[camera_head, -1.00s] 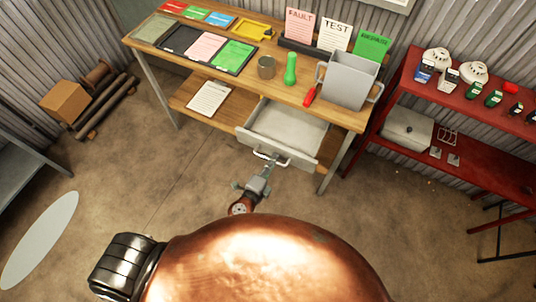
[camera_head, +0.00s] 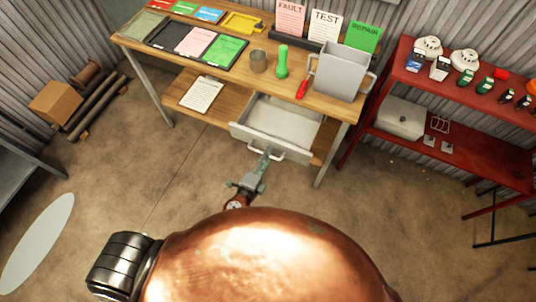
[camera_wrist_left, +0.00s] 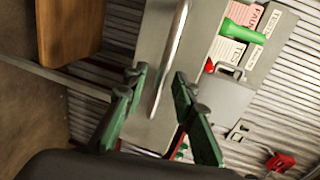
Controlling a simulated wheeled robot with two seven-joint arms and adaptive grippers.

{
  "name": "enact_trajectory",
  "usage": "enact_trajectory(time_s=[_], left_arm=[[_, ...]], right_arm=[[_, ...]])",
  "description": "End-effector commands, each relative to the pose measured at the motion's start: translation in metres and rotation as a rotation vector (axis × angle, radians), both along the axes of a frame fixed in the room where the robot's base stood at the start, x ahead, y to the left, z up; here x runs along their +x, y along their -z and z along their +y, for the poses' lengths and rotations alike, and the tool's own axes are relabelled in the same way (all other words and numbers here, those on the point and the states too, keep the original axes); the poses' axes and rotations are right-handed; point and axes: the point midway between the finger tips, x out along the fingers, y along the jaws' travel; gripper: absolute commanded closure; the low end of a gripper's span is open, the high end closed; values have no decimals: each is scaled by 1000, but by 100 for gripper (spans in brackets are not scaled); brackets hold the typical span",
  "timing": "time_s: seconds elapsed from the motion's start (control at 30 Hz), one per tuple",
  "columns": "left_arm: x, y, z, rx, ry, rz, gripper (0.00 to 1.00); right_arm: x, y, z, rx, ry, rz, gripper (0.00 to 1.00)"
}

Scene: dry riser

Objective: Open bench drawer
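The bench drawer (camera_head: 284,120) stands pulled out from under the wooden bench top, its pale inside showing empty. Its bar handle (camera_head: 268,152) is on the front panel and also shows in the left wrist view (camera_wrist_left: 174,52). My left gripper (camera_head: 263,163) is at the handle, in front of the drawer. In the left wrist view its two green fingers (camera_wrist_left: 158,88) are apart, with the end of the handle bar between them and gaps showing beside it. Whether a finger touches the bar is unclear. My right gripper is not in view.
The bench top (camera_head: 223,78) carries cards, a cup (camera_head: 258,61), a green bottle-like item (camera_head: 282,62) and a grey bin (camera_head: 342,72). A red shelf (camera_head: 400,72) stands close on the right. A cardboard box (camera_head: 55,103) lies at the left. The floor before the bench is clear.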

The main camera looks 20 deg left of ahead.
Motion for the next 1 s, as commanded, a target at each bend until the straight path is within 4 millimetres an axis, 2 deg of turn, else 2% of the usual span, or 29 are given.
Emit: enact_trajectory(time_s=[0.3, 0.5, 0.7, 1.0], left_arm=[[-63, -12, 11, 3, -1, 4, 75], [-93, -19, 16, 3, 2, 3, 75], [-105, -23, 17, 2, 1, 0, 75], [-106, -23, 17, 0, 1, 0, 75]], right_arm=[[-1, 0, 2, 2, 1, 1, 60], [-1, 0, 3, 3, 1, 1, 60], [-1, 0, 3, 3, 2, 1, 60], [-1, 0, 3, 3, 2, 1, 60]])
